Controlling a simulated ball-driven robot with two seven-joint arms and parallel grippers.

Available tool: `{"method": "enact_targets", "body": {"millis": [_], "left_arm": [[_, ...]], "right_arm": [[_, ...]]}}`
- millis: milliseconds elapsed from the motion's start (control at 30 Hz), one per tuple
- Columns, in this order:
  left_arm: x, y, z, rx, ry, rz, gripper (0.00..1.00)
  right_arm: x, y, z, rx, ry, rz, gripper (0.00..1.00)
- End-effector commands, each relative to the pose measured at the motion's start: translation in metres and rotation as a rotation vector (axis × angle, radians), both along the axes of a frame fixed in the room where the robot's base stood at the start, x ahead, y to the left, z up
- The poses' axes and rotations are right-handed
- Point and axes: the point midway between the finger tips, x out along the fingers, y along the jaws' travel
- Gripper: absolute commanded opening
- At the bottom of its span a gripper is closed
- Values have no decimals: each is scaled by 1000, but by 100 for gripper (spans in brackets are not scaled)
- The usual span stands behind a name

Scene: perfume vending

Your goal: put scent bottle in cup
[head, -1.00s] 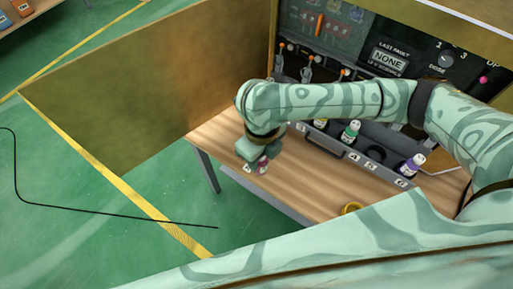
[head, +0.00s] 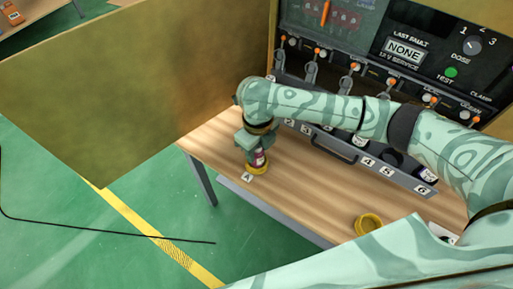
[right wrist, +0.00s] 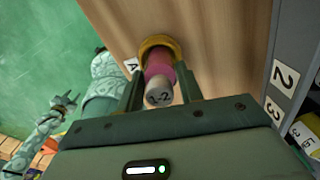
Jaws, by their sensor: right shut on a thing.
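My right gripper (head: 257,150) is shut on a pink scent bottle (head: 259,157) near the table's left front edge. A yellow cup (head: 257,170) sits on the table by label A, right under the bottle. The cup's rim (right wrist: 157,43) shows around the bottle's far end; I cannot tell how deep the bottle sits. My left gripper (right wrist: 67,102) appears only in the right wrist view, open and empty, away from the table.
A second yellow cup (head: 368,224) stands on the wooden table (head: 310,190). A grey numbered rack (head: 400,176) with bottles runs along the machine (head: 375,60), partly behind my right arm. A large brown panel (head: 130,90) stands at the left. The table's front middle is clear.

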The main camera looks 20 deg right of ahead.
Motion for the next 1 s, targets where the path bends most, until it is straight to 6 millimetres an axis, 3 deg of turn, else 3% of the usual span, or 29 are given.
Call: {"method": "enact_targets", "body": {"millis": [200,233,300,667,1000], "left_arm": [[0,0,0,0,-1,0,36],[0,0,0,0,-1,0,36],[0,0,0,0,-1,0,36],[2,0,3,0,-4,0,36],[15,0,41,0,-36,-1,36]], "right_arm": [[0,0,-3,1,0,0,12],[0,0,-3,1,0,0,42],[0,0,-2,0,0,0,58],[0,0,6,-1,-3,1,58],[1,-1,85,0,-6,0,58]]}}
